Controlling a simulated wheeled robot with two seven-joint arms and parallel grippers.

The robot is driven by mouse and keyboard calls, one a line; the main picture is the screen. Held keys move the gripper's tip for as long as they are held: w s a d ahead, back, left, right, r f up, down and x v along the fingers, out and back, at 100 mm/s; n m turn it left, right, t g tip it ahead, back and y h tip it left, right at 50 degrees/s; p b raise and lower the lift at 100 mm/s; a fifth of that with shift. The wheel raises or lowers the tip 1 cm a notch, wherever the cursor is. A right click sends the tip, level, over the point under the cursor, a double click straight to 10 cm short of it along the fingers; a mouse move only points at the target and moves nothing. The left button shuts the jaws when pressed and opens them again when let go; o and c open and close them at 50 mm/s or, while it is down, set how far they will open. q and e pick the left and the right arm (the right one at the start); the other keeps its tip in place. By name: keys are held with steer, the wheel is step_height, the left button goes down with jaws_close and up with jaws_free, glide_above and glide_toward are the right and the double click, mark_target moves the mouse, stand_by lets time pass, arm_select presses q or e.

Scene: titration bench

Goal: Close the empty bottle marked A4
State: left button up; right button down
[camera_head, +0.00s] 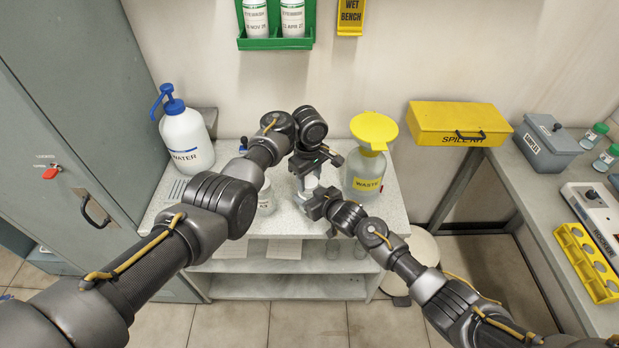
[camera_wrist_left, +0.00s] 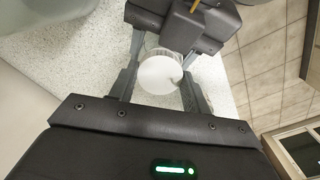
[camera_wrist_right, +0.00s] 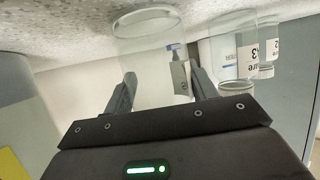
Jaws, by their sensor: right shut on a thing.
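A clear bottle (camera_head: 309,182) stands at the middle of the bench, partly hidden by my grippers. My right gripper (camera_head: 308,203) is shut on this bottle from the front. In the right wrist view the clear glass (camera_wrist_right: 150,62) looks empty between the fingers; I cannot read its mark. My left gripper (camera_head: 322,158) is above the bottle, pointing down. In the left wrist view its fingers stand apart, one on each side of a round white cap (camera_wrist_left: 160,75), with gaps visible. The cap is over the bottle's mouth; I cannot tell how firmly it sits.
A waste bottle with a yellow funnel (camera_head: 373,131) stands close on the right. A water wash bottle (camera_head: 186,140) stands at the back left. Another bottle (camera_head: 265,198) is partly behind my left arm. Bottles marked A3 (camera_wrist_right: 245,50) and A2 (camera_wrist_right: 267,50) stand beside the held one.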

arm_select(q)
steer(key=shift+c, duration=1.1)
steer(key=m, duration=0.4)
steer(key=shift+m, duration=0.4)
steer(key=m, duration=0.5)
steer(key=o, duration=1.1)
steer(key=shift+r, duration=2.25)
